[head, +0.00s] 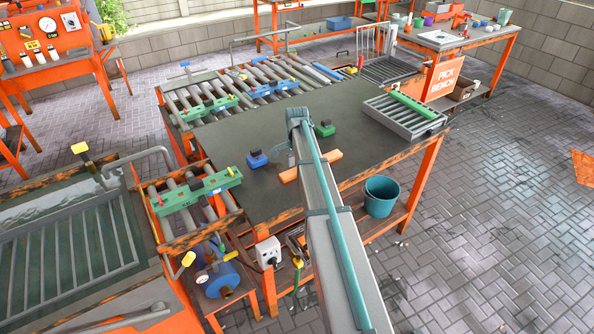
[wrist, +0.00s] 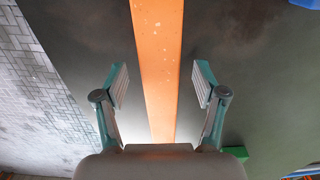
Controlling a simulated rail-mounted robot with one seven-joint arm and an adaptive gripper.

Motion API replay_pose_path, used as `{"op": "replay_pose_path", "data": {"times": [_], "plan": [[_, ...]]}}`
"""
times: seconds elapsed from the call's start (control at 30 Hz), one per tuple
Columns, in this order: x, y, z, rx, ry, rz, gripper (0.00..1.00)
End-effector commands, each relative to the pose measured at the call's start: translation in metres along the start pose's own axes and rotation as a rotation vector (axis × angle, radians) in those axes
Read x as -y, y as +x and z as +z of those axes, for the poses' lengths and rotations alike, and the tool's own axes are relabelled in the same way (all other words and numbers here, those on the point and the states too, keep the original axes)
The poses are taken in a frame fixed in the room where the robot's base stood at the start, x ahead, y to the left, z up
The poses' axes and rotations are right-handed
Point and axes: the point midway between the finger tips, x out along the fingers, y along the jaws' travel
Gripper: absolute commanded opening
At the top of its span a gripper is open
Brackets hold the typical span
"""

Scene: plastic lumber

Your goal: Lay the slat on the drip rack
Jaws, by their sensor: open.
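An orange slat (head: 318,166) lies flat on the dark tabletop, partly hidden by my arm in the head view. In the wrist view the slat (wrist: 158,45) runs lengthwise between the two fingers of my gripper (wrist: 161,80). The gripper is open above it, with a gap on both sides, and holds nothing. In the head view my arm hides the gripper. A grey slatted rack (head: 388,121), which looks like the drip rack, stands at the right end of the table. A green slat (head: 412,105) lies across its far part.
A blue block (head: 257,160) and a green block (head: 325,129) stand near the orange slat. A roller conveyor (head: 190,110) with green and blue pieces runs along the table's far left side. A teal bucket (head: 381,197) is below the near edge. Tabletop between slat and rack is clear.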

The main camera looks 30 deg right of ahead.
Motion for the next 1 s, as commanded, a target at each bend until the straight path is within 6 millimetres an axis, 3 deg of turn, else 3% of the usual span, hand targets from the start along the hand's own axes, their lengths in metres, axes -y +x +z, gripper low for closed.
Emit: {"op": "replay_pose_path", "data": {"times": [0.23, 0.67, 1.0], "plan": [[0.0000, 0.0023, 0.0001, 0.000, 0.000, 0.000, 0.71], [0.0000, 0.0020, 0.0001, 0.000, 0.000, 0.000, 0.00], [0.0001, 0.0004, 0.0000, 0.000, 0.000, 0.000, 0.00]]}}
